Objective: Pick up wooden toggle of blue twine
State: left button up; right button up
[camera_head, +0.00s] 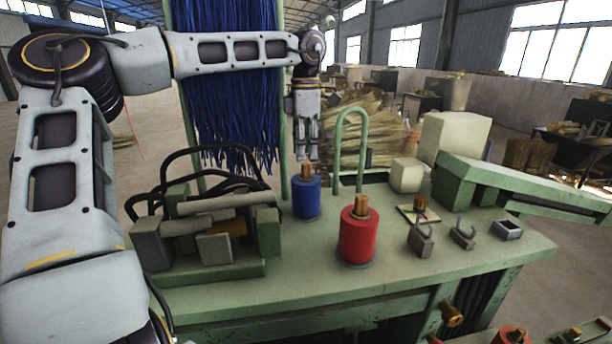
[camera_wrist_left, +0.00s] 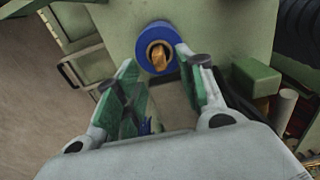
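The blue twine (camera_head: 307,202) is a spool standing upright on the green bench, with its wooden toggle (camera_head: 306,172) sticking up from the top. In the left wrist view the blue twine (camera_wrist_left: 144,52) shows from above, with the toggle (camera_wrist_left: 159,58) in its centre. My left gripper (camera_head: 307,153) points down just above the toggle, apart from it. In the left wrist view its two fingers (camera_wrist_left: 155,62) are spread, empty, with the spool beyond and between their tips. My right gripper is in neither view.
A red twine spool (camera_head: 357,238) stands in front on the bench (camera_head: 400,275). A green hoop (camera_head: 340,150) rises behind the two spools. A machine with clamps and black cables (camera_head: 210,230) is left. Small metal hooks (camera_head: 421,240) and pale blocks (camera_head: 406,175) are right.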

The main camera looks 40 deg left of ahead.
aim_at(306, 164)
pick_arm(q)
jog(key=shift+w+d+f+p, duration=0.1)
jog(key=shift+f+p, duration=0.65)
jog(key=shift+f, duration=1.9)
jog(key=shift+c, duration=0.5)
grip_shut()
